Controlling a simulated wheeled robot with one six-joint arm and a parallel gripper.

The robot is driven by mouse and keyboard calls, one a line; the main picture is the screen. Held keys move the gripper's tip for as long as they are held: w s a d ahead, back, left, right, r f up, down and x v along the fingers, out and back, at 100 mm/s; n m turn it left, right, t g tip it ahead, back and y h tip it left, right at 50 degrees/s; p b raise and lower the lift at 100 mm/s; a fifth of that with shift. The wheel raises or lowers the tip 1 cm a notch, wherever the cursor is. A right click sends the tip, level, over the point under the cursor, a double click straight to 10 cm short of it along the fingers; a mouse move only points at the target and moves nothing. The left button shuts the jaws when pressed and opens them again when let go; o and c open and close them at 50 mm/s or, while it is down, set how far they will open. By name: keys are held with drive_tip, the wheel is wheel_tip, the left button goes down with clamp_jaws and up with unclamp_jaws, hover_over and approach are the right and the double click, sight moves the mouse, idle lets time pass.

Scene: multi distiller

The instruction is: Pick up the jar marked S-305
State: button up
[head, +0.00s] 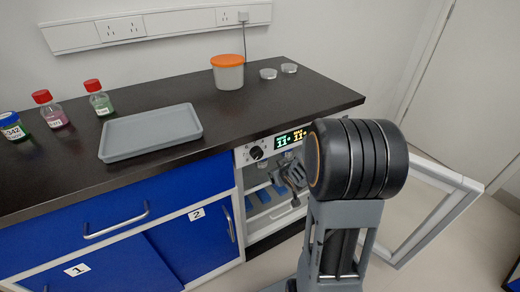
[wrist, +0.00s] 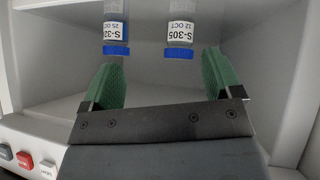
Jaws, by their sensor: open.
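The jar marked S-305 (wrist: 180,30) shows in the wrist view at the top, right of centre. It has a white label, also reading 12 OCT, and a blue cap at its lower end in the picture. A second blue-capped jar (wrist: 116,30) marked S-3 and a partly unclear digit hangs in view to its left. My gripper (wrist: 162,68) is open, with green finger pads apart and nothing between them. The S-305 jar lies beyond the fingertips, nearer the right finger. In the head view my gripper (head: 293,175) is at the open appliance, partly hidden by my arm.
The appliance (head: 257,153) has a lit display and a framed door (head: 440,215) swung open to the right. Its pale inner walls (wrist: 270,60) are close on the right. The counter (head: 170,90) holds a grey tray (head: 150,131), an orange-lidded tub (head: 228,75) and several jars.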

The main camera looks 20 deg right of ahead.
sight(265, 162)
drive_tip(key=w+f+t+y, duration=0.1)
drive_tip(key=w+f, duration=0.1)
drive_tip(key=w, duration=0.2)
drive_tip(key=w+a+f+t+y, duration=0.1)
drive_tip(key=w+f+y, duration=0.1)
drive_tip(key=w, duration=0.2)
drive_tip(key=w+f+n+t+y, duration=0.1)
drive_tip(key=w, duration=0.4)
drive_tip(key=shift+a+f+t, duration=0.3)
drive_tip(key=shift+f+t, duration=0.1)
drive_tip(key=shift+c, duration=0.4)
drive_tip(key=c, duration=0.9)
drive_tip(key=shift+p, duration=0.3)
drive_tip(key=shift+c, duration=0.3)
